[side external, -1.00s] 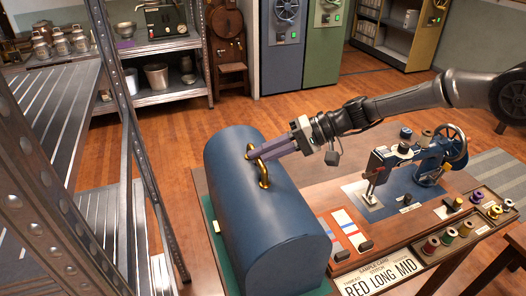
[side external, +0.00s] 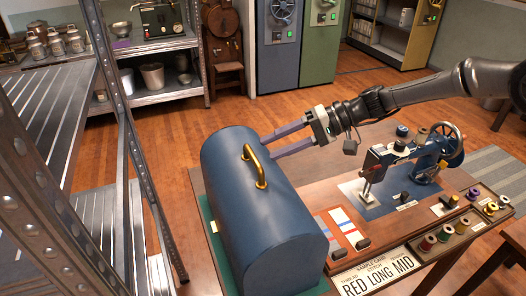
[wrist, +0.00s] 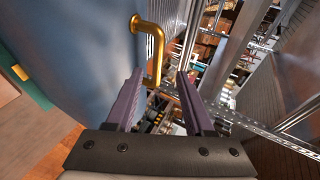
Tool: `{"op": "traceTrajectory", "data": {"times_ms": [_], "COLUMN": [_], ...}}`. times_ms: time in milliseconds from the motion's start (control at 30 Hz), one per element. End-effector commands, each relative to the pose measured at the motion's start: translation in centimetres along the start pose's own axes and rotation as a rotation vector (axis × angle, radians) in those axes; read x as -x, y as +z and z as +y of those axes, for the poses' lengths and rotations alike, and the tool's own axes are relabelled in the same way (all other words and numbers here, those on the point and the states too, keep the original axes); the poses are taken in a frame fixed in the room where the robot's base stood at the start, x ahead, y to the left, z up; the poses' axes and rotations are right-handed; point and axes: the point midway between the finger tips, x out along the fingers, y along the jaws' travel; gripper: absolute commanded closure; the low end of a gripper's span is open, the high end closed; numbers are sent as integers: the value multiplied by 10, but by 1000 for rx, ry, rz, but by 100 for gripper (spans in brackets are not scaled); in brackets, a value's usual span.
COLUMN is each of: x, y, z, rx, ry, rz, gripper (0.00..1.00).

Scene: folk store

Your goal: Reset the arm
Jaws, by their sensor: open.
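My gripper (side external: 268,147) is open and empty, its two purple fingers spread apart. It is beside the upper right of a blue domed cover (side external: 262,215) in the side view. The cover has a brass handle (side external: 256,168) on top and stands on a green base on the table. The handle is free of my fingers, a short way to their left. In the wrist view the fingers (wrist: 160,90) point past the blue cover, and the handle (wrist: 153,45) shows just ahead of them.
A sewing machine (side external: 424,160) stands on the table under my arm. Striped cards (side external: 340,230), thread spools (side external: 446,233) and a sample card (side external: 375,275) lie along the front. Metal shelving (side external: 62,120) rises at the left. Open wooden floor lies behind the table.

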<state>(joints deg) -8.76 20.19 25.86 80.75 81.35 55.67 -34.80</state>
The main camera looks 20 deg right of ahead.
Motion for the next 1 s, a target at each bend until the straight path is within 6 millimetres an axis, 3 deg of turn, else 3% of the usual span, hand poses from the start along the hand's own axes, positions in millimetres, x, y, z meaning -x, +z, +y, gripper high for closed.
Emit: {"op": "traceTrajectory", "data": {"times_ms": [200, 400, 600, 867, 1000], "x": [50, 81, 94, 95, 110], "y": [-1, -1, 0, 0, 3], "z": [-1, -2, -2, -4, -33], "rx": [0, 2, 2, 6, 64], "ry": [-2, -3, -3, -4, -18], "rz": [5, 4, 2, 2, 30], "gripper": [47, 47, 47, 47, 47]}}
